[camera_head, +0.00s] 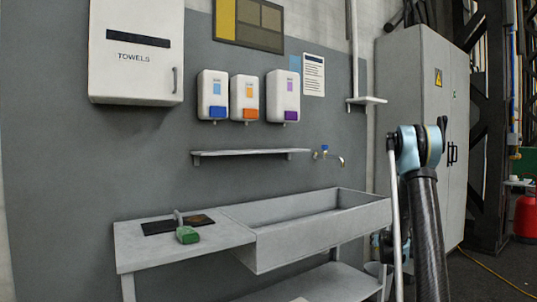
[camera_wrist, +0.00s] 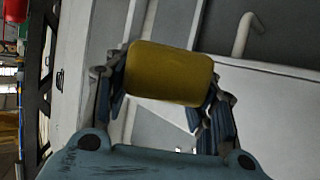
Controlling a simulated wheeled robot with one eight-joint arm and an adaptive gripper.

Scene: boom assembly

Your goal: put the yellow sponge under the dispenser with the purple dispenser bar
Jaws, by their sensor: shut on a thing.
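My gripper (camera_wrist: 165,95) is shut on the yellow sponge (camera_wrist: 168,73), a rounded block held between the two fingers in the wrist view. I do not see the sponge in the head view, where my arm stands at the right. Three white dispensers hang on the grey wall. The dispenser with the purple bar (camera_head: 283,93) is the rightmost, its purple bar (camera_head: 291,115) at the bottom. The others have an orange bar (camera_head: 251,113) and a blue bar (camera_head: 221,112). A narrow wall shelf (camera_head: 250,153) runs below the dispensers; it looks empty.
A tap (camera_head: 328,154) juts from the wall right of the shelf, above a grey sink (camera_head: 315,235). A green-headed brush (camera_head: 187,235) lies on the left counter. A towel box (camera_head: 136,50) hangs upper left; a tall grey cabinet (camera_head: 412,100) stands right.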

